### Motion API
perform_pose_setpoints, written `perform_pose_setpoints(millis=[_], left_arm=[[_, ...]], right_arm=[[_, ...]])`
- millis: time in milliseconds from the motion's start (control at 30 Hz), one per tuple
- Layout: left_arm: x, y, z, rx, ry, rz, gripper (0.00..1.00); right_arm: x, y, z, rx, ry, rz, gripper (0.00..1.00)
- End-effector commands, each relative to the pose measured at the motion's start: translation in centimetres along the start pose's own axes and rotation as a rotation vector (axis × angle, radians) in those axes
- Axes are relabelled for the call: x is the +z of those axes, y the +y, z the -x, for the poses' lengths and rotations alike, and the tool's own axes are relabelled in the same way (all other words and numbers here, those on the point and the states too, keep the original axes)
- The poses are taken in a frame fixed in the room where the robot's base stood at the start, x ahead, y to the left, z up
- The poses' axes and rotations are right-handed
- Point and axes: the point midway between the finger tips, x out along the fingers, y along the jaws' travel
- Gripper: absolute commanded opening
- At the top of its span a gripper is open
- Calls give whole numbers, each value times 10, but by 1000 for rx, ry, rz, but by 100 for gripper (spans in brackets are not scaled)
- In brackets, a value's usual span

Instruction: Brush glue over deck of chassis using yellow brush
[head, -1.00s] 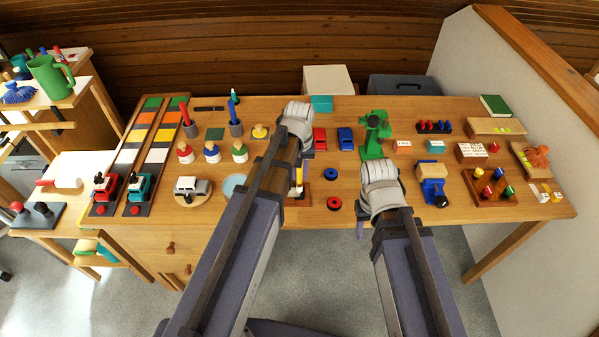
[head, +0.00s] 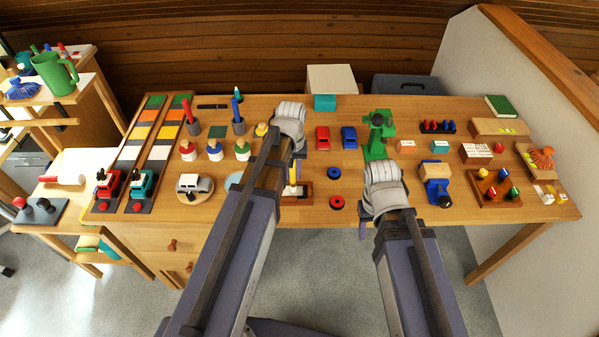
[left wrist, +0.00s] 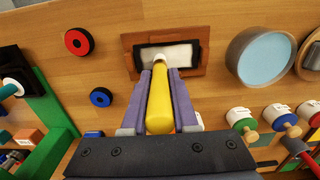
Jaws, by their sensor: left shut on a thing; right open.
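My left gripper (left wrist: 160,88) is shut on the yellow brush (left wrist: 160,105), which also shows in the head view (head: 293,172). The brush points at the chassis (left wrist: 200,66), a reddish-brown wooden piece with a dark inset deck. A white layer (left wrist: 182,53) covers much of the deck, with dark edges around it. The pale brush head is over the deck's near edge and seems to touch it. In the head view the chassis (head: 306,190) is partly hidden by my left arm. My right gripper (head: 361,228) is open and empty at the table's front edge, mostly hidden by its wrist.
A red-hubbed black wheel (left wrist: 79,41) and a blue-hubbed one (left wrist: 101,97) lie beside the chassis. A round blue-topped dish (left wrist: 262,58) and several small pots, one with a green band (left wrist: 240,118), stand on its other side. A green stand (head: 378,135) is behind the right arm.

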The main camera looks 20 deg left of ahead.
Motion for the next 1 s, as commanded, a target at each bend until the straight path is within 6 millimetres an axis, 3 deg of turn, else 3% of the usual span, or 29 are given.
perform_pose_setpoints(millis=[467,1000], left_arm=[[0,-17,0,0,0,1,0],[0,-52,-1,0,0,0,0]], right_arm=[[0,0,0,0,0,0,50],[0,0,-1,0,0,0,50]])
